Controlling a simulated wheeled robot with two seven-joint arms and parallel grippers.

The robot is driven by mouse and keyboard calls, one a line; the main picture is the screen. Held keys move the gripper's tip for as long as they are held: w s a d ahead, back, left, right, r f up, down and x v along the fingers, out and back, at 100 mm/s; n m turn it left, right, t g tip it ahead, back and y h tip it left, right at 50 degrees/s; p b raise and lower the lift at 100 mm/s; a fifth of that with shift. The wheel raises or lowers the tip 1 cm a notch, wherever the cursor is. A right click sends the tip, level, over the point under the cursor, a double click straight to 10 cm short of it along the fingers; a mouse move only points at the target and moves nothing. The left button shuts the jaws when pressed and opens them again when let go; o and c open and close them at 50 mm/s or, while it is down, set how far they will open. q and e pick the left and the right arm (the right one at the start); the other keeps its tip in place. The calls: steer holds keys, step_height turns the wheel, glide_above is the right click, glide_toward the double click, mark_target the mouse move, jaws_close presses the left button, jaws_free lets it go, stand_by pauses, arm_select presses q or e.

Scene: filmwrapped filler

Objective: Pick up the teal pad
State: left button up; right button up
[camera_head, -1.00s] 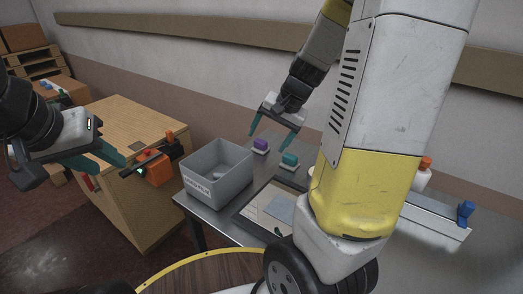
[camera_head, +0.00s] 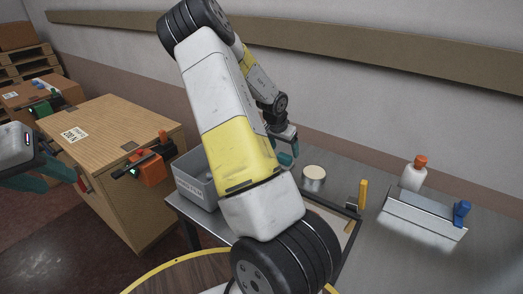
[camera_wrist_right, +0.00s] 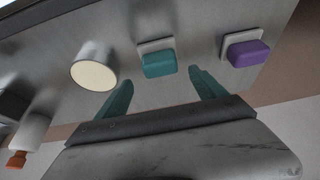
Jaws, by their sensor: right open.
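The teal pad (camera_wrist_right: 159,64) sits on a small pale square base on the grey metal table. My right gripper (camera_wrist_right: 163,88) is open and empty. In the right wrist view its two teal fingers point toward the pad from below, one on either side of it, apart from it. In the head view my right gripper (camera_head: 286,152) hangs over the table, and my own arm and gripper hide the pad. My left gripper (camera_head: 48,177) is at the left edge, partly cut off, with its fingers apart and nothing visible between them.
A purple pad (camera_wrist_right: 248,53) stands right of the teal pad, a cream-topped round tin (camera_wrist_right: 94,72) left of it. A grey bin (camera_head: 192,187) is partly behind my arm. A wooden cabinet (camera_head: 105,137) is at left.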

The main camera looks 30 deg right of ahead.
mark_target(284, 155)
steer(key=x, duration=0.5)
steer(key=shift+a+f, duration=0.1)
steer(key=shift+a, duration=0.2)
steer(key=c, duration=1.5)
step_height(284, 155, up, 10)
steer(key=shift+r, duration=0.1)
